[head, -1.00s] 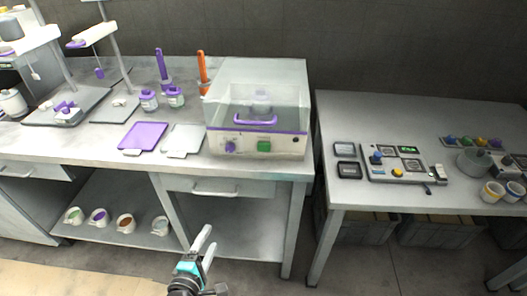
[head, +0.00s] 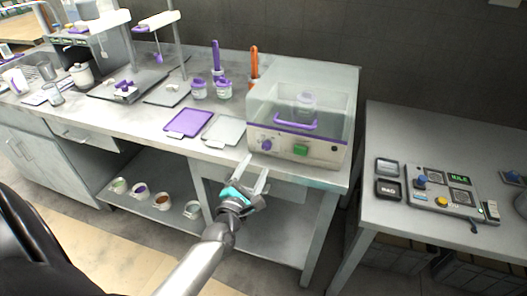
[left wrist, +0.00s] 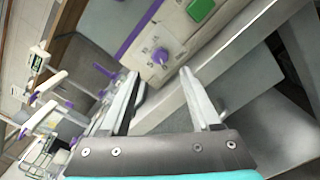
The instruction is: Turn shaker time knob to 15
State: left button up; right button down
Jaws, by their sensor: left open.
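The shaker (head: 310,115) is a clear-lidded box with a purple handle, standing at the right end of the left bench. Its purple time knob (head: 266,145) is at the left of the front panel, beside a green button (head: 301,150). My left gripper (head: 256,172) is open and empty, in front of and just below the knob. In the left wrist view the knob (left wrist: 160,56) shows beyond the fingertips, between them and apart from both. Numbers surround the knob, but its setting is too small to read surely. My right gripper is not in view.
A purple tray (head: 189,122) and a grey tray (head: 224,130) lie left of the shaker. The bench edge and drawer are close to my left gripper. Several cups stand on the lower shelf. A second table (head: 410,135) with a control panel is at the right.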

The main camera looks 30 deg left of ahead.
aim_at(265, 149)
pick_arm(q)
jog(key=x, duration=0.7)
jog(key=shift+w+b, duration=0.15)
jog(key=shift+b, duration=0.25)
grip_shut()
